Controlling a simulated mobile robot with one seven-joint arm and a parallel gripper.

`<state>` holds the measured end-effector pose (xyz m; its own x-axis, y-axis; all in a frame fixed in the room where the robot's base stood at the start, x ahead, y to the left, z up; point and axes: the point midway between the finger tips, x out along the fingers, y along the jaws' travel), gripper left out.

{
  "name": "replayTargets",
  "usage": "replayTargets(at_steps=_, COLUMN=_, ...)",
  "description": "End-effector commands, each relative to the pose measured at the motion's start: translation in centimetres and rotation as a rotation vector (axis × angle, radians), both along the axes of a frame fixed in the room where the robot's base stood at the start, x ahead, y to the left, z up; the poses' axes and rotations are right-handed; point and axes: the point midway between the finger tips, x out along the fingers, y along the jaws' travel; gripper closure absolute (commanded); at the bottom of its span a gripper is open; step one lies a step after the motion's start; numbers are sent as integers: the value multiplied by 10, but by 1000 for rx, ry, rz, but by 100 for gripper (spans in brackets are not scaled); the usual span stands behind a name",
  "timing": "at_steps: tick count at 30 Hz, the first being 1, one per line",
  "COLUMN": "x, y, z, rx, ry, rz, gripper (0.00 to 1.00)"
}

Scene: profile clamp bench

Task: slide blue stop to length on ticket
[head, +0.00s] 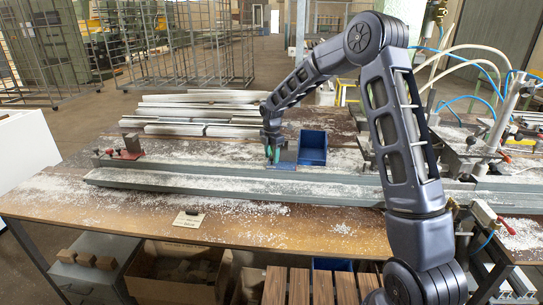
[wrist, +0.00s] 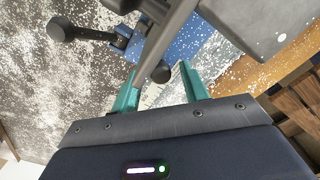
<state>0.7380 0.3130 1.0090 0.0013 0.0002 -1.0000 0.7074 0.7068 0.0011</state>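The blue stop (head: 281,164) sits on the long metal rail (head: 200,183) on the bench. In the wrist view its blue body (wrist: 188,42) carries a grey bar (wrist: 168,38) and black round knobs, one (wrist: 60,28) at the left and one (wrist: 160,72) near my fingertips. My gripper (head: 271,151) is low over the stop. In the wrist view its teal fingers (wrist: 160,82) stand apart, with the bar's end between or just beyond them; contact is not clear. The ticket (head: 188,219) lies at the bench front; its writing is too small to read.
A blue bin (head: 313,148) stands close right of my gripper. A red clamp (head: 126,153) is at the rail's left, and clamps with hoses (head: 485,150) are at the right. White profiles (head: 200,112) lie behind. White chips cover the bench.

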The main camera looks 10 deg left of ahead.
Motion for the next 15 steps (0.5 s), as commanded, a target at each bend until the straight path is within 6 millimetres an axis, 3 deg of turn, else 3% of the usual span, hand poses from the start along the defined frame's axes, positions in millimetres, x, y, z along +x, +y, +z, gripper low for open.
replayTargets(at_steps=8, x=0, y=0, z=6, rx=0, ry=0, rz=0, gripper=55)
replayTargets(at_steps=15, x=0, y=1, z=44, rx=2, ry=-2, rz=0, gripper=55)
